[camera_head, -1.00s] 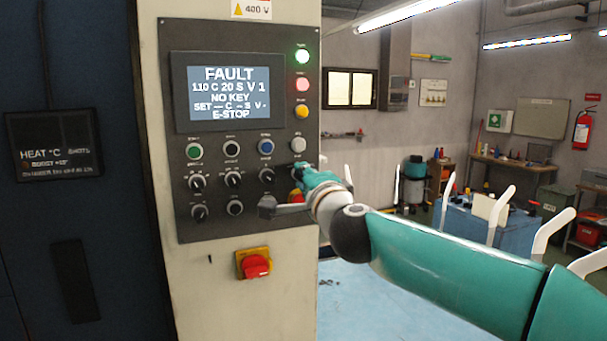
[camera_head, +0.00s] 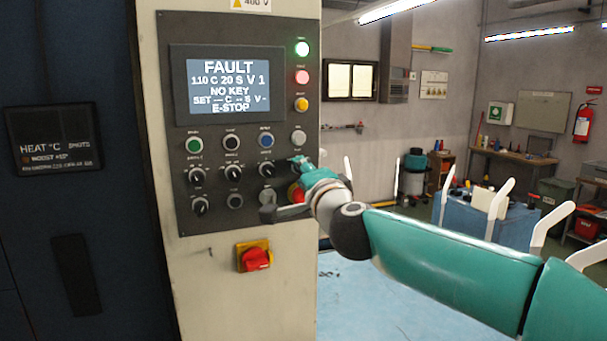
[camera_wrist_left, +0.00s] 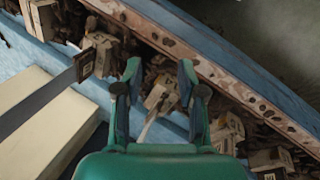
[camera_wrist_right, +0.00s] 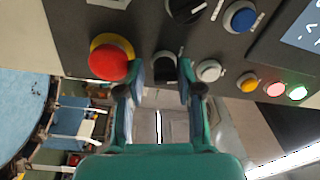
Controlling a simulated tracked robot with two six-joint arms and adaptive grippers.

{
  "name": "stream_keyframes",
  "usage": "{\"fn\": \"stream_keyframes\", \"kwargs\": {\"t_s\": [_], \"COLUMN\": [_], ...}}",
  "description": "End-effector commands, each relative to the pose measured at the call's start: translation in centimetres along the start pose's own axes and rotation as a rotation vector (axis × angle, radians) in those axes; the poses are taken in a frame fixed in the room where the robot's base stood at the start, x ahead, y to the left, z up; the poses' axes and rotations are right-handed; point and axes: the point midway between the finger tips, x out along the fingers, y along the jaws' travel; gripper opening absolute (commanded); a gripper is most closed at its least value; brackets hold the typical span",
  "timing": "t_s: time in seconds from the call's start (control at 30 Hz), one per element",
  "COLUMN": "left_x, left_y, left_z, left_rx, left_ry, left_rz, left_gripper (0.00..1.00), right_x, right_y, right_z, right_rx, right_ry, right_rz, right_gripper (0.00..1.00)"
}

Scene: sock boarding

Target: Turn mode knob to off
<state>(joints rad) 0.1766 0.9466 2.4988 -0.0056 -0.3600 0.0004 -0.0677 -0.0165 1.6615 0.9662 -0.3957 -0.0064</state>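The dark control panel (camera_head: 217,222) has several black rotary knobs, such as this knob (camera_head: 233,173); their labels are too small to read, so I cannot tell which is the mode knob. My right gripper (camera_head: 298,166) is at the panel's right edge. In the right wrist view, my right gripper (camera_wrist_right: 162,75) has its fingers apart on either side of a small black switch (camera_wrist_right: 164,68), with slight gaps visible. This switch is between the red emergency button and a white button. My left gripper (camera_wrist_left: 158,75) is open and empty, absent from the head view.
The red emergency button (camera_wrist_right: 110,60) is close beside one right finger; the white button (camera_wrist_right: 208,70) is beside the other. The screen (camera_head: 228,88) reads FAULT, NO KEY and E-STOP. A red main switch (camera_head: 255,258) is below the panel. My left gripper is above a cluttered blue-edged bin (camera_wrist_left: 245,68).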

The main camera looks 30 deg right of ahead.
Motion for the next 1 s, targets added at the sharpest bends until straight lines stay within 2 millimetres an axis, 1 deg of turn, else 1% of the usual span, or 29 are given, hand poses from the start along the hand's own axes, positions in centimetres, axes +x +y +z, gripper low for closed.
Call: {"fn": "stream_keyframes", "kwargs": {"t_s": [0.23,0.37,0.47,0.8,0.9,1.0], "left_x": [-0.1,-0.1,-0.1,-0.1,-0.1,-0.1], "left_y": [0.0,0.0,0.0,0.0,0.0,0.0], "left_z": [0.0,0.0,0.0,0.0,0.0,0.0], "left_rx": [0.0,0.0,0.0,0.0,0.0,0.0], "left_ry": [0.0,0.0,0.0,0.0,0.0,0.0], "left_rz": [0.0,0.0,0.0,0.0,0.0,0.0], "left_gripper": [0.4,0.4,0.4,0.4,0.4,0.4], "right_x": [-0.1,-0.8,-2.1,-8.8,-10.3,-11.3], "right_y": [-0.2,-0.3,-0.3,-0.2,-0.1,0.0], "right_z": [-0.1,-0.2,-0.2,-0.1,0.0,0.1], "right_rx": [0.001,0.001,0.001,0.003,0.003,0.001], "right_ry": [0.003,0.003,0.003,0.001,0.0,0.0], "right_rz": [-0.004,-0.005,-0.005,-0.006,-0.004,-0.003], "right_gripper": [0.35,0.35,0.35,0.35,0.35,0.35]}}
